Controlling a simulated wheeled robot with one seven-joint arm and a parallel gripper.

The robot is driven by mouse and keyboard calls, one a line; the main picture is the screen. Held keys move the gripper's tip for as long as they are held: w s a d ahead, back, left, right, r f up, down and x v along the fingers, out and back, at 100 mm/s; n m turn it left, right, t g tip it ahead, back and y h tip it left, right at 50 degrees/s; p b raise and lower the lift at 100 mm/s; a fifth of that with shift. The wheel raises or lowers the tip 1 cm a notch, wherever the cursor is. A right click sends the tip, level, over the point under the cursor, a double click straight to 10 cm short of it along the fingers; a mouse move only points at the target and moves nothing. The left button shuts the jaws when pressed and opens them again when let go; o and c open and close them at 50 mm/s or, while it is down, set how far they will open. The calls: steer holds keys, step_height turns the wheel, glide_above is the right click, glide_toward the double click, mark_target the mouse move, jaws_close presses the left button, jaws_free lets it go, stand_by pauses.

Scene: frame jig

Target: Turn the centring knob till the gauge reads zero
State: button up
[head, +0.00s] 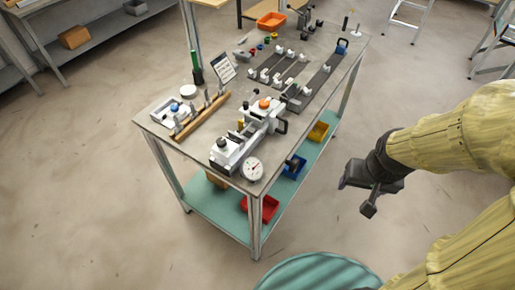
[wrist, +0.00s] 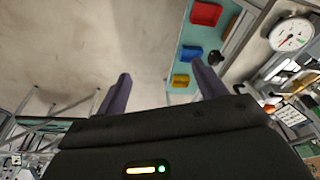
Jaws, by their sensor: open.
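The round white dial gauge (head: 252,168) sits at the near end of the white jig (head: 238,142) on the workbench. It also shows in the wrist view (wrist: 290,35) at the upper right, with a red needle; its reading is too small to tell. The jig has a black knob (head: 221,143) at its near end and an orange knob (head: 264,103) farther back; I cannot tell which is the centring knob. My gripper (head: 357,197) is open and empty, out to the right of the bench over the floor, apart from the jig. Its two fingers show in the wrist view (wrist: 160,82).
The bench top (head: 205,163) also holds a wooden rack (head: 202,117) with tools, a small fixture (head: 170,111) and rails (head: 318,85). Red (head: 260,207), blue (head: 294,166) and yellow (head: 318,132) bins sit on the lower shelf. The floor between bench and gripper is clear.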

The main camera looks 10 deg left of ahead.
mark_target(291, 164)
stand_by(0.3)
steer(key=w+d+f+n+t+y+b, duration=0.25)
steer(key=w+f+n+b, duration=0.2)
steer(key=w+f, duration=0.4)
steer(key=w+d+f+n+t+y+b, duration=0.15)
steer(key=w+f+n+t+b, duration=0.35)
steer(key=w, duration=0.6)
step_height(291, 164, down, 8)
steer(key=a+n+g+y+b, duration=0.1)
steer(key=a+n+y+b, duration=0.1)
steer(key=y+b, duration=0.4)
steer(key=s+f+n+g+y+b, duration=0.2)
steer(key=s+f+g+y+b, duration=0.1)
steer(key=s+y, duration=0.4)
steer(key=shift+b, duration=0.3)
steer(key=shift+a+n, duration=0.2)
steer(key=shift+n, duration=0.05)
steer(key=x, duration=1.7)
